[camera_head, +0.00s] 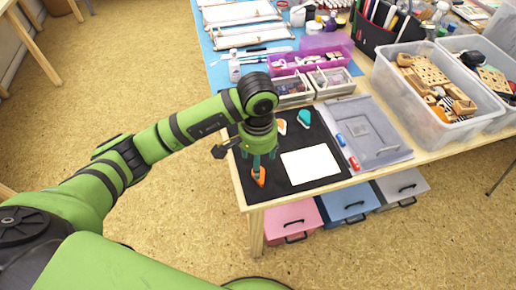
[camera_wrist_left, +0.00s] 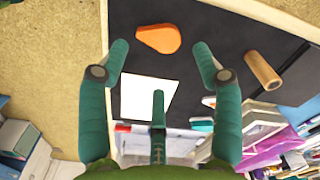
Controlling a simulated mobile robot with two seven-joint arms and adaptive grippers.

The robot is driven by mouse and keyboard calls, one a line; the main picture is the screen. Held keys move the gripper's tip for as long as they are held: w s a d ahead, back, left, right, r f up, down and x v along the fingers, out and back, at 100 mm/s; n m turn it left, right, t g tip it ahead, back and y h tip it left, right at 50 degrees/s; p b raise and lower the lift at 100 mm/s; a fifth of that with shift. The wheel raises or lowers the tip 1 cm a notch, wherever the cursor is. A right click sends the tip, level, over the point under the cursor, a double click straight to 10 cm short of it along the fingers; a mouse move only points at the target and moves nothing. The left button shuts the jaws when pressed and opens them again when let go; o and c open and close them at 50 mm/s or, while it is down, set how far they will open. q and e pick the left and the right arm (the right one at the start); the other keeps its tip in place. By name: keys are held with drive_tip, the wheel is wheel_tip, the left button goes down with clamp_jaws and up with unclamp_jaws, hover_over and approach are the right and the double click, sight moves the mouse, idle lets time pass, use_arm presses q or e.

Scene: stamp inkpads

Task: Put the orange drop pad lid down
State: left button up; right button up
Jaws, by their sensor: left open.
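The orange drop-shaped lid (camera_head: 259,177) lies at the front left edge of the black mat (camera_head: 240,180). In the left wrist view the orange drop (camera_wrist_left: 158,39) shows whole and flat, just beyond and between my fingertips. My left gripper (camera_head: 258,160) is open and points down above it; the wrist view shows its teal fingers (camera_wrist_left: 160,52) apart with nothing between them. A small orange and white piece (camera_head: 281,127) lies farther back on the mat, beside a teal drop-shaped piece (camera_head: 304,118). My right gripper is not in view.
A white sheet (camera_head: 310,164) lies on the mat right of the gripper. A wooden cylinder (camera_wrist_left: 263,71) shows in the wrist view. A grey folder (camera_head: 375,140) with markers lies to the right; small boxes (camera_head: 290,90) and clear bins (camera_head: 440,100) stand behind.

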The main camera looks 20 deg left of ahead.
use_arm(q)
wheel_tip(320, 180, up, 6)
drive_tip(key=shift+f+b, duration=0.25)
drive_tip(key=shift+b, duration=0.2)
